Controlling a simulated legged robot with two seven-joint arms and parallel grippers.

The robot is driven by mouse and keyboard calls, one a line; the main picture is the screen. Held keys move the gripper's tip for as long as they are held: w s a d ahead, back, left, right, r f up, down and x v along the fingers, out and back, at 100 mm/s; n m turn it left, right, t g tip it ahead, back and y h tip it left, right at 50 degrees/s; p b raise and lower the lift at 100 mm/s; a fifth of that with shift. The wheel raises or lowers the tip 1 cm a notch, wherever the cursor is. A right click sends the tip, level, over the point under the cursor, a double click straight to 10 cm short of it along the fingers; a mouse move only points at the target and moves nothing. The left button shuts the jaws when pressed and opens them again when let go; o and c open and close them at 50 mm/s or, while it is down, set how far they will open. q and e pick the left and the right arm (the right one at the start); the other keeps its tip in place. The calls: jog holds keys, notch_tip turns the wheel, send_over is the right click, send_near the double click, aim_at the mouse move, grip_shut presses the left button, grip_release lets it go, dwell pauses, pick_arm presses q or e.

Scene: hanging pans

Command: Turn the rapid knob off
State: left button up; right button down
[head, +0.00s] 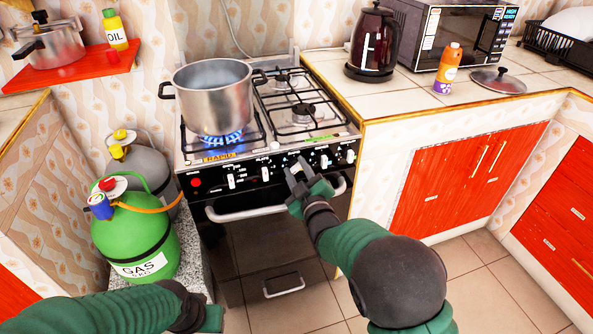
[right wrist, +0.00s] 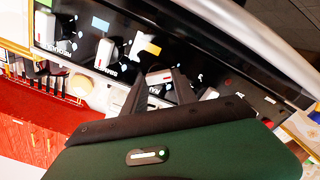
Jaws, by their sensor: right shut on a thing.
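The gas stove (head: 258,150) has a black front panel with a row of white knobs, among them one at the panel's left (head: 231,181) and one at its right (head: 350,156). A blue flame (head: 222,138) burns under the steel pot on the front left burner. My right gripper (head: 298,170) is at the middle of the panel. In the right wrist view its dark fingers are shut on a white knob (right wrist: 160,77) with a red mark.
The steel pot (head: 213,98) stands on the left burner. An oven handle (head: 250,213) runs below the panel. A green gas cylinder (head: 137,235) stands left of the stove. A kettle (head: 372,42), microwave (head: 450,40) and orange bottle (head: 448,68) are on the right counter.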

jog(key=m, duration=0.4)
jog(key=shift+d+f, duration=0.1)
jog(key=shift+f, duration=0.2)
jog(key=m, duration=0.4)
jog(key=shift+d, duration=0.1)
jog(key=m, duration=0.3)
jog(key=shift+d+f+m, duration=0.1)
jog(key=shift+m, duration=0.2)
jog(key=m, duration=0.3)
jog(key=shift+m, duration=0.3)
jog(key=m, duration=0.5)
jog(key=shift+d+f, duration=0.1)
jog(key=shift+d, duration=0.05)
jog(key=shift+f+m+p, duration=0.15)
jog(key=shift+m+p, duration=0.45)
jog(key=shift+m, duration=2.2)
